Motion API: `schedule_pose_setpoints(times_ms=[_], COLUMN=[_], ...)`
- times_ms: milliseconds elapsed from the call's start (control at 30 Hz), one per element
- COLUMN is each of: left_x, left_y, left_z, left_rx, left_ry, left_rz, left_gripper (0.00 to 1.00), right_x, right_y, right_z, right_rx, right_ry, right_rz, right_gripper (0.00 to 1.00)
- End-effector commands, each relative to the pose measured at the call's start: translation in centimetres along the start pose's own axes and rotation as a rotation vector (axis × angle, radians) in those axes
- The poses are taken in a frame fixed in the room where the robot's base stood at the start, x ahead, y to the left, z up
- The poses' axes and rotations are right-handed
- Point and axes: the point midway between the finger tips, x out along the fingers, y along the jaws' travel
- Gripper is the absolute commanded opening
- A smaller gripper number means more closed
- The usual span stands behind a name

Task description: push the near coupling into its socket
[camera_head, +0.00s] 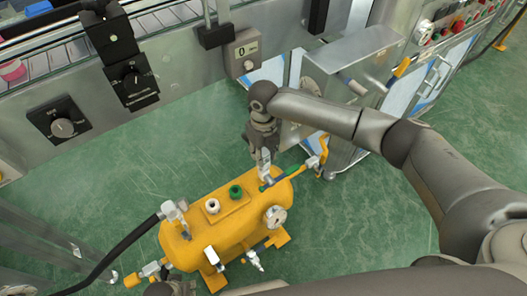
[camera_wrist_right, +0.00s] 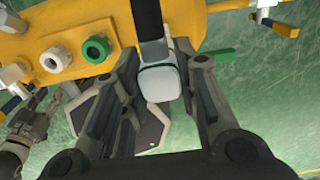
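The yellow tank (camera_head: 225,232) lies on the floor below me. On its top are a white-ringed port (camera_head: 212,206) and a green-ringed port (camera_head: 236,191); both show in the right wrist view, white (camera_wrist_right: 55,60) and green (camera_wrist_right: 97,48). My right gripper (camera_head: 264,158) is at the tank's far right end, pointing down. Its fingers flank a light grey block (camera_wrist_right: 165,83) with a black piece above it and appear closed on it. Whether this block is seated cannot be told. My left gripper (camera_wrist_right: 38,120) shows at the left of the right wrist view, its fingers unclear.
A grey fitting (camera_head: 175,213) with a black hose (camera_head: 118,252) sits at the tank's left end. A green-handled valve (camera_head: 272,182) is beside my right gripper. A machine with dials (camera_head: 133,80) stands behind; green floor between is clear.

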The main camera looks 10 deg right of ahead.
Motion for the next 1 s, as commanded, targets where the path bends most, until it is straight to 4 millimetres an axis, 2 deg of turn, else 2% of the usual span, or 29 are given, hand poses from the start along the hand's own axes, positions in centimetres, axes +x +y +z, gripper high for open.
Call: schedule_pose_setpoints(times_ms=[33, 200, 567, 667, 1000], left_x=[-0.1, -0.1, 0.0, -0.1, 0.0], left_y=[0.0, 0.0, 0.2, 0.1, 0.0], left_z=[-0.1, -0.1, 0.0, 0.0, 0.0], left_rx=[0.0, 0.0, -0.003, -0.002, -0.001], left_ry=[0.002, 0.003, 0.003, 0.002, 0.002], left_rz=[0.0, 0.0, 0.003, 0.002, 0.0], left_gripper=[0.37, 0.37, 0.37, 0.37, 0.37], right_x=[0.0, 0.0, -0.5, -1.7, -8.7], right_y=[0.0, 0.0, 0.0, 0.0, 0.0], right_z=[0.0, 0.0, 0.0, 0.1, 0.1], right_rx=[0.0, 0.0, -0.001, 0.0, -0.001], right_ry=[0.0, 0.0, -0.001, -0.004, -0.003], right_rz=[0.0, 0.0, 0.0, 0.0, -0.001], right_gripper=[0.35, 0.54, 0.54, 0.54, 0.54])
